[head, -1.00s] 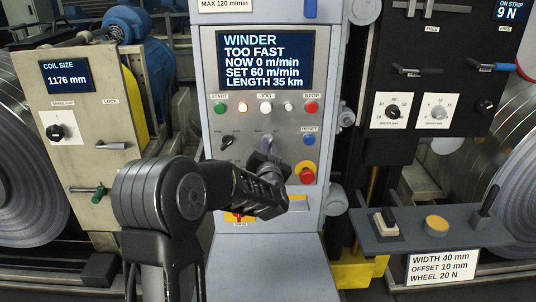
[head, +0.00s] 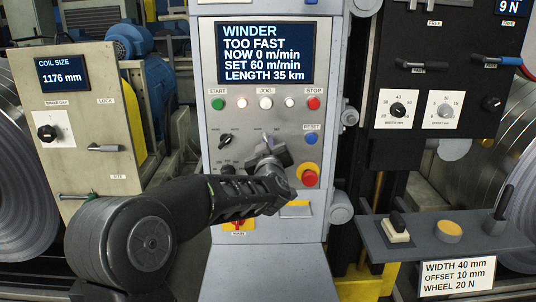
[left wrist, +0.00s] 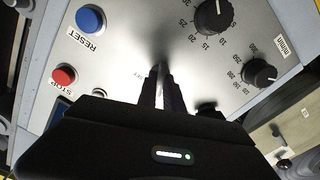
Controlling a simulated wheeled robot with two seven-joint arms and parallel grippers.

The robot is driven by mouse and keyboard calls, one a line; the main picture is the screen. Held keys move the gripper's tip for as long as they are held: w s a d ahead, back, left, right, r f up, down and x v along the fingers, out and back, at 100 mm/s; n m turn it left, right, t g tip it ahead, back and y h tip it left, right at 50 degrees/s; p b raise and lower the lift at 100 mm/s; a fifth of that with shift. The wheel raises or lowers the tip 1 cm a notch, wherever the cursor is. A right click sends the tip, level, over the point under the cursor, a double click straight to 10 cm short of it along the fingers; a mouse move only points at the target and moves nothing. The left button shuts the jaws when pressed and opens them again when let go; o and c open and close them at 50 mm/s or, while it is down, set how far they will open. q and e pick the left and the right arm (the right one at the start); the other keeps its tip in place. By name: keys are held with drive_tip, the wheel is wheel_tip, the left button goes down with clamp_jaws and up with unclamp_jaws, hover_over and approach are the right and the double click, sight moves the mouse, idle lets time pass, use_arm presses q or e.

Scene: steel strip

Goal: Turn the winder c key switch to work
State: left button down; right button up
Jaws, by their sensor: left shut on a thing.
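The winder panel (head: 207,190) stands upright in the middle of the head view. My left gripper (head: 269,146) reaches up to it from below, under the JOG row. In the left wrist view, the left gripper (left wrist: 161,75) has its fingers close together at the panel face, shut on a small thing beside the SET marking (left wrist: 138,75). This appears to be the key switch; the fingers hide most of it, so its exact position cannot be read. The winder display (head: 265,53) reads TOO FAST, NOW 0 m/min, SET 60 m/min. My right gripper is not in view.
Green START (head: 218,104), red STOP (head: 313,103) and blue RESET (head: 310,138) buttons surround the gripper. A red emergency button (head: 309,178) is close to its right. A black selector (head: 225,142) is to its left. A shelf (head: 440,234) juts out at lower right.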

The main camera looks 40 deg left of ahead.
use_arm(q)
drive_tip(key=n+b, duration=0.2)
drive_tip(key=n, duration=0.1)
drive_tip(key=shift+f+n, duration=0.1)
drive_tip(key=shift+n, duration=0.2)
idle(0.4)
drive_tip(key=c, duration=1.5)
unclamp_jaws()
drive_tip(key=shift+s, duration=0.1)
drive_tip(key=v, duration=0.7)
drive_tip(key=shift+s+d, duration=0.25)
